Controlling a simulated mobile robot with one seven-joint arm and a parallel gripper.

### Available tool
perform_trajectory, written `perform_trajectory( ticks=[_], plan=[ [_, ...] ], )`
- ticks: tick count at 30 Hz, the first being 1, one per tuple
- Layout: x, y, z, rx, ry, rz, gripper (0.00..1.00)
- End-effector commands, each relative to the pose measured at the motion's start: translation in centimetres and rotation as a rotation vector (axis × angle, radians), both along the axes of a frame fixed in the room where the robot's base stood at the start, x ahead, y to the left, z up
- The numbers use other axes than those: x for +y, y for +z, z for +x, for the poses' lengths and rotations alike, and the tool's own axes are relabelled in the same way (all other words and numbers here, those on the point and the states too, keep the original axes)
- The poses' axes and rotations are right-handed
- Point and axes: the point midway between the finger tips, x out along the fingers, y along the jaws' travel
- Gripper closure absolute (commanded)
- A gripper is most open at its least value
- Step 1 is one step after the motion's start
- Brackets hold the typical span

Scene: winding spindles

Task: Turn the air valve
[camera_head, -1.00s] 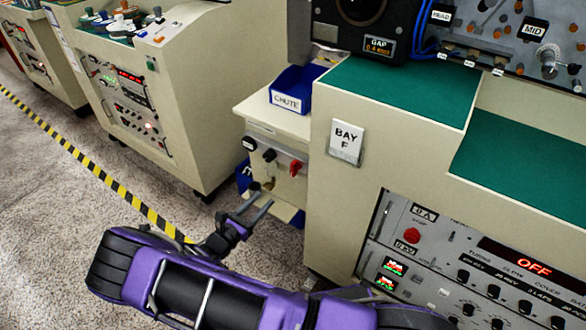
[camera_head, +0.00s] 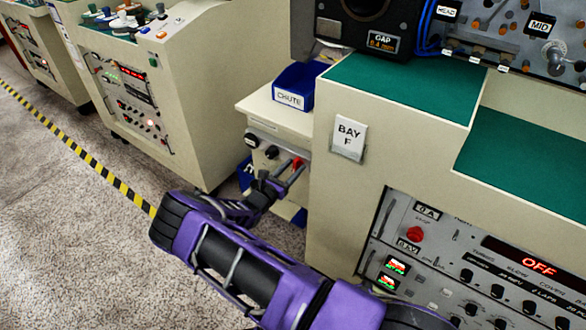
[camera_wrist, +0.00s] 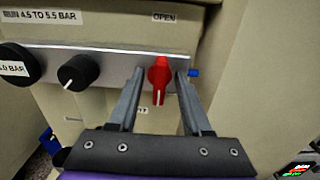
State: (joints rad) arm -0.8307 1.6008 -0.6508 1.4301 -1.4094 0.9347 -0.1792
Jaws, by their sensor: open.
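The air valve is a red knob (camera_wrist: 159,80) with a white pointer line, on a grey metal strip of a small beige cabinet. In the wrist view its pointer line points down. An "OPEN" label is above it, and a partly covered label is below it. In the head view the red knob (camera_head: 298,163) shows just beyond my fingertips. My gripper (camera_wrist: 160,78) is open, with one finger on each side of the knob. I cannot tell whether the fingers touch it. My gripper (camera_head: 288,173) also shows in the head view, in front of the cabinet.
Left of the valve are a black knob (camera_wrist: 79,72) and a round black part (camera_wrist: 18,66) labelled in BAR. A blue "CHUTE" bin (camera_head: 294,88) sits on the cabinet top. The Bay F machine (camera_head: 349,190) stands close on the right. Carpet (camera_head: 60,230) is clear at left.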

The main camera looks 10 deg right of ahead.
Motion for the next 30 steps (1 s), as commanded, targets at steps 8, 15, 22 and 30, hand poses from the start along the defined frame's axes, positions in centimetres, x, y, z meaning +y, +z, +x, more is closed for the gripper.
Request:
perform_trajectory(
  ticks=[8, 15, 22, 30],
  plan=[
    [-0.01, 0.01, 0.01, 0.0, 0.0, 0.0, 0.62],
    [0.0, 0.01, 0.0, 0.0, 0.0, 0.0, 1.0],
    [0.01, 0.01, 0.0, -0.001, 0.0, 0.001, 1.0],
    [-0.01, 0.0, -0.04, -0.033, -0.001, 0.033, 1.0]
  ],
)
